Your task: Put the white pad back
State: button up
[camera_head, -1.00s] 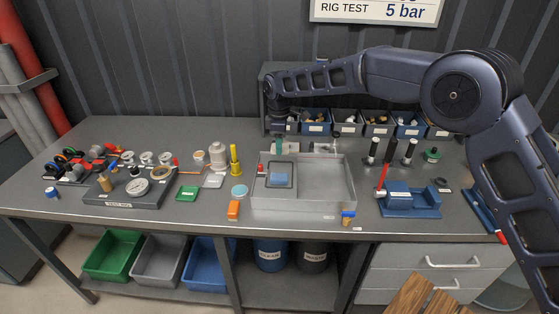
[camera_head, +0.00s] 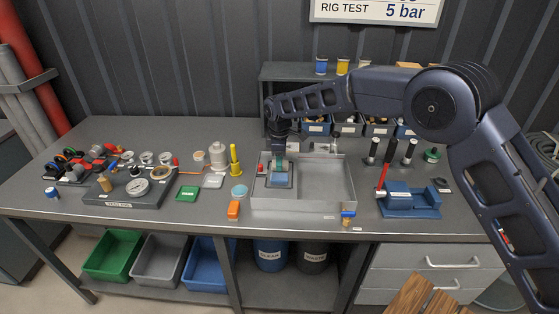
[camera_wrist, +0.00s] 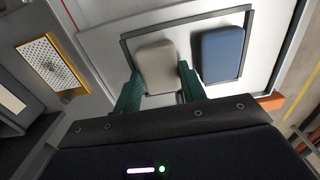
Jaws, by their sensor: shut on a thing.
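My gripper (camera_wrist: 157,90) has its green fingers shut on the white pad (camera_wrist: 157,67), one finger at each side. The pad looks off-white with rounded corners. It is over the left half of a dark-rimmed holder (camera_wrist: 128,51), beside a blue pad (camera_wrist: 218,54) in the right half. I cannot tell whether the white pad touches the holder floor. In the head view my gripper (camera_head: 279,163) is over the back of the holder, inside the left part of the grey tray (camera_head: 330,187). The blue pad (camera_head: 281,180) shows in front of it, and the white pad is mostly hidden.
The grey tray walls surround the holder. A blue fixture (camera_head: 410,201) stands right. Small bins line the back.

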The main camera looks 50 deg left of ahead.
jog(key=o, duration=0.9)
jog(key=shift+f, duration=0.1)
notch_tip(320, 180, up, 12)
jog(key=shift+r, duration=0.15)
